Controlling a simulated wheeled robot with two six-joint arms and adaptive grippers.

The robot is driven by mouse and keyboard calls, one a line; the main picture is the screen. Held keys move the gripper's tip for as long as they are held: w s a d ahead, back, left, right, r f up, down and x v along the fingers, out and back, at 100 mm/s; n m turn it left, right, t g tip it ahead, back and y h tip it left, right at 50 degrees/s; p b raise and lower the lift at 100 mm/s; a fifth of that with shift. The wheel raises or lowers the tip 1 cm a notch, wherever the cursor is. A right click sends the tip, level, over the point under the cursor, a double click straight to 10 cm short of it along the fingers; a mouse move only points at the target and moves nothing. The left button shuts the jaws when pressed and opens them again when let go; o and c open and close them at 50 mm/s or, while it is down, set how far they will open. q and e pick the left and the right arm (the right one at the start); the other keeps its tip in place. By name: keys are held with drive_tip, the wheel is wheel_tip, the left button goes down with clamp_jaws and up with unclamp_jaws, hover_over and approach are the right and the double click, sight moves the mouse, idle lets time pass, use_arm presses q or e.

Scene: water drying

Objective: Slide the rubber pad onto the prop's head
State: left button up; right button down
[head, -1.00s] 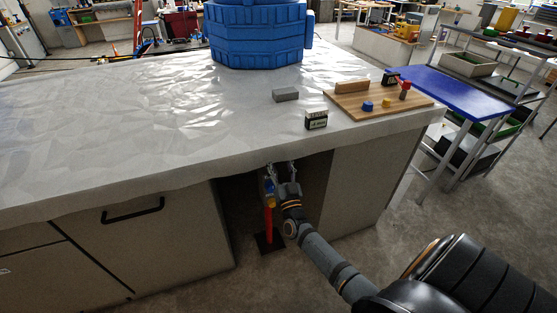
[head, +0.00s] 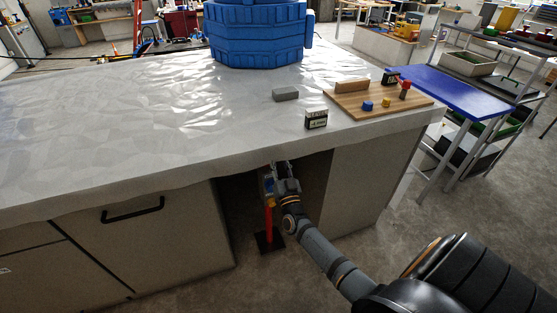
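A red prop (head: 268,222) stands upright on a dark square base (head: 270,243) in the open bay under the bench. Its upper part has a yellow and blue section (head: 269,190), and its top is partly hidden by my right gripper. My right gripper (head: 276,168) is at the prop's upper end, just below the bench's front edge. Whether it touches the prop or holds anything is too small to tell. A grey block (head: 285,94) that may be the rubber pad lies flat on the bench top, away from the gripper. My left gripper is out of view.
The bench top (head: 120,125) has a crinkled pale cover that overhangs above the bay. On it are a small black-and-white box (head: 316,120), a wooden board (head: 375,103) with small parts and a large blue tub (head: 257,35). Cabinets flank the bay.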

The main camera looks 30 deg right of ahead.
drive_tip(key=w+b, duration=0.1)
drive_tip(key=w, duration=0.1)
drive_tip(key=w+d+b, duration=0.1)
drive_tip(key=w, duration=0.1)
drive_tip(key=w+b, duration=0.1)
drive_tip(key=w, duration=0.1)
drive_tip(key=shift+w+d, duration=0.35)
drive_tip(key=shift+r, duration=0.15)
drive_tip(key=c, duration=1.3)
unclamp_jaws()
drive_tip(key=shift+c, duration=0.2)
drive_tip(key=o, duration=0.4)
drive_tip(key=shift+w, duration=0.15)
drive_tip(key=shift+c, duration=0.2)
drive_tip(key=v, duration=1.2)
drive_tip(key=shift+f, duration=0.2)
